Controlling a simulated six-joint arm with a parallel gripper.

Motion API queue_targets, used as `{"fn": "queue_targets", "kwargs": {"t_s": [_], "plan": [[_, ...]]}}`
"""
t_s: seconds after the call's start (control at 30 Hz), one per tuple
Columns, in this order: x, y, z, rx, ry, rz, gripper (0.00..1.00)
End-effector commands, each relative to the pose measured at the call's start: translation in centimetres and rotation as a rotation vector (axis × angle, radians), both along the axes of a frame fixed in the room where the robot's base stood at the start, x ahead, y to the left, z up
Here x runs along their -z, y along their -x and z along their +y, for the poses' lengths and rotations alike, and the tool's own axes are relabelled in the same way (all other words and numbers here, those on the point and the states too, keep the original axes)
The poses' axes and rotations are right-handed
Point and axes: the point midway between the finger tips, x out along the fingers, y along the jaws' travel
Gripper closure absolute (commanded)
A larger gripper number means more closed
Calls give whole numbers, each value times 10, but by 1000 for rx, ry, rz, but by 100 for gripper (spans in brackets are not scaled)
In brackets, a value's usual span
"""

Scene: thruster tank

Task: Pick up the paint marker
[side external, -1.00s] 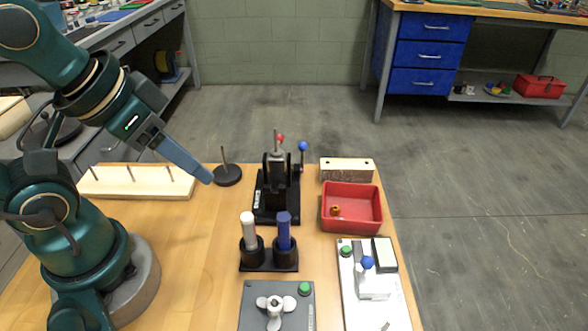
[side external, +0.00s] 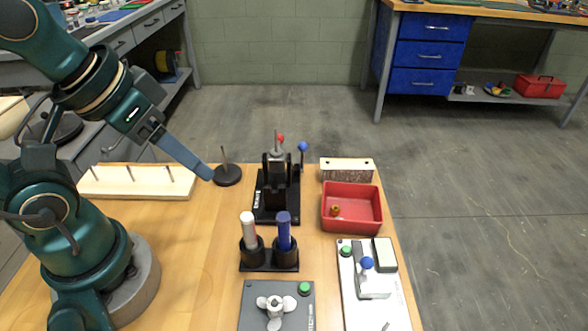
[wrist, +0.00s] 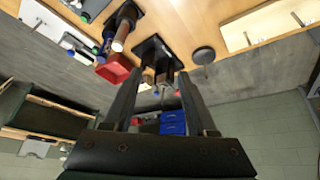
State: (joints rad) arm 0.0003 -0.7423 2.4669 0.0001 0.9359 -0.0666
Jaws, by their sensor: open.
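Two upright cylinders stand in a black two-cup holder (side external: 269,261) on the wooden table: a white one (side external: 249,230) with a reddish streak, and a blue one (side external: 284,232). They look like markers; I cannot tell which is the paint marker. Their lower ends are hidden in the cups. My gripper (side external: 209,177) is behind and left of the holder, well apart from it, near a round black base with a pin (side external: 228,174). In the wrist view my gripper (wrist: 158,82) has its two fingers spread with nothing held. The holder is at the upper left there.
A black clamp fixture (side external: 277,188) stands behind the holder. A red bin (side external: 351,208) and a perforated block (side external: 347,170) are at the right. Panels with a green button (side external: 304,288) and a blue knob (side external: 367,263) lie in front. The table left of the holder is clear.

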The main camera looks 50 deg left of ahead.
Motion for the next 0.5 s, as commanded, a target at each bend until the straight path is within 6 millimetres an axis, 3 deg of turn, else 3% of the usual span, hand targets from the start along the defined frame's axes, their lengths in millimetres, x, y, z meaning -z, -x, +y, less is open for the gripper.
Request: {"fn": "queue_targets", "kwargs": {"t_s": [0.23,0.5], "plan": [[-8,-18,-19,-44,54,162,43],[11,-35,-55,-6,30,383,43]]}}
